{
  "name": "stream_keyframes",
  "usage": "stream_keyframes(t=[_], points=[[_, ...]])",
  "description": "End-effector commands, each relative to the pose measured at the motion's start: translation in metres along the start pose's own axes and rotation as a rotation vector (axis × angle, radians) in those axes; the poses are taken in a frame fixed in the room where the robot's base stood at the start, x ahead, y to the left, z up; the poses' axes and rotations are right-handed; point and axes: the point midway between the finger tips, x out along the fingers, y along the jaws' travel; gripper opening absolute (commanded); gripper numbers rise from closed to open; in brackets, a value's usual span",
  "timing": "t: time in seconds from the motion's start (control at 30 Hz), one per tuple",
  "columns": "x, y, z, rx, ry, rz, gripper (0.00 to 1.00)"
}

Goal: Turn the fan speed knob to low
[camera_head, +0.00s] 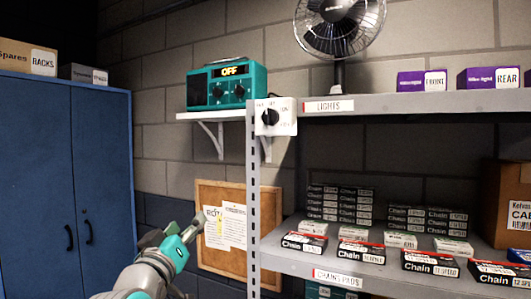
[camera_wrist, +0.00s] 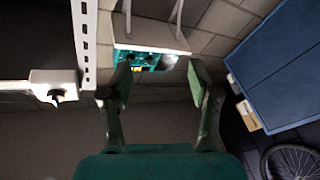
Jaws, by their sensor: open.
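The fan speed knob (camera_head: 270,117) is black and sits on a white control box (camera_head: 288,128) at the front left corner of the upper shelf. Its printed labels are too small to read surely. The wrist view shows the box (camera_wrist: 52,77) and knob (camera_wrist: 57,97) at the left, outside my fingers. The fan (camera_head: 338,28) stands on the upper shelf, behind the box. My gripper (camera_head: 183,232) is open and empty, below and left of the knob, apart from it. In the wrist view my gripper (camera_wrist: 158,70) has its fingers spread.
A teal radio (camera_head: 228,86) reading OFF stands on a small wall shelf (camera_head: 210,115) left of the knob. A grey perforated post (camera_head: 253,200) runs below the box. A cork board (camera_head: 240,262) hangs behind my gripper. A blue cabinet (camera_head: 100,150) is at left; boxed chains (camera_head: 305,243) fill the lower shelf.

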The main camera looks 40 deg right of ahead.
Motion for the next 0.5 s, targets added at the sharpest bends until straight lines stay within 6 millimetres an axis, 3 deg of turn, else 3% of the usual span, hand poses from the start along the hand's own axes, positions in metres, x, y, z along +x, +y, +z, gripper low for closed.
stream_keyframes(t=[0.03, 0.2, 0.5], points=[[0.004, 0.016, -0.021, 0.027, -0.011, 0.032, 0.62], [0.010, 0.068, -0.073, 0.110, -0.076, 0.130, 0.62], [0.002, 0.163, -0.143, 0.283, -0.205, 0.264, 0.62]])
